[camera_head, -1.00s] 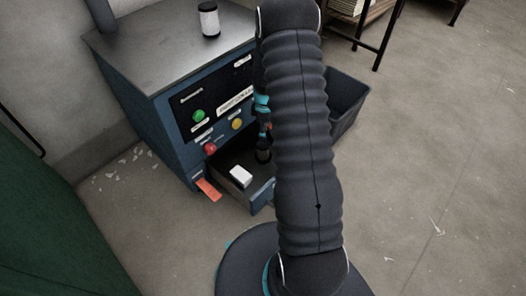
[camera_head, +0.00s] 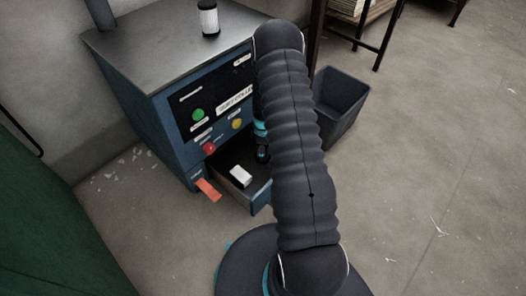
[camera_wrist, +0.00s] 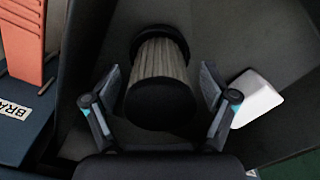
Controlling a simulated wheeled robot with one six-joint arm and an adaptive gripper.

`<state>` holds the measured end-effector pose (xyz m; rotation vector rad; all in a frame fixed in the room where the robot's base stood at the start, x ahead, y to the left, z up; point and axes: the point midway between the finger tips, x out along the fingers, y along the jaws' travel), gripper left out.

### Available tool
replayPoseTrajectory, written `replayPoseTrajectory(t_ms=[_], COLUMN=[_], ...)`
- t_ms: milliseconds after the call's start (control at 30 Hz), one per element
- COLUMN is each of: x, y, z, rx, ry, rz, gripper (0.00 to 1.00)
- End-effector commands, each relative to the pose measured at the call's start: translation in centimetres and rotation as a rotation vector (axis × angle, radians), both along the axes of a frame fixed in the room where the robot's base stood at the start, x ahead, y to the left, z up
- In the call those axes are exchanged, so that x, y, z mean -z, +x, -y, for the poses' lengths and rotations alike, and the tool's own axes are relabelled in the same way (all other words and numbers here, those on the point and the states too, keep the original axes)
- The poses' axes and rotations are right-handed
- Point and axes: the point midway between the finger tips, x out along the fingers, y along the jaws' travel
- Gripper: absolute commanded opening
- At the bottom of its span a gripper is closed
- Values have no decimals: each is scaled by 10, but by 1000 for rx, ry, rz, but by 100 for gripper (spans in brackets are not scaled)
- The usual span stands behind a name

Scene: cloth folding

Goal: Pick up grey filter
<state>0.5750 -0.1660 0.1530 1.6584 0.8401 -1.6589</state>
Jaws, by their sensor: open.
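My gripper (camera_wrist: 160,80) is open, with one finger on each side of the filter. Whether either finger touches it I cannot tell. In the head view my arm hides the filter and most of the gripper. The drawer also shows in the head view (camera_head: 262,193).
A white block (camera_wrist: 256,98) lies in the drawer right of my gripper. An orange lever (camera_head: 207,190) sticks out left of the drawer. Another black-capped canister (camera_head: 209,20) stands on the blue cabinet (camera_head: 165,50). A dark bin (camera_head: 340,108) stands at right.

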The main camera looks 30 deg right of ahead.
Motion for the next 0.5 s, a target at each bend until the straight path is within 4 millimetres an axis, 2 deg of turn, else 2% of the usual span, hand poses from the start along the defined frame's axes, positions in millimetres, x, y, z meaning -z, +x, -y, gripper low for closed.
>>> replayPoseTrajectory(t_ms=[100,300,500], x=[10,10,10], y=[0,0,0], z=[0,0,0], rx=[0,0,0], ry=[0,0,0], rz=[0,0,0], gripper=[84,84,34])
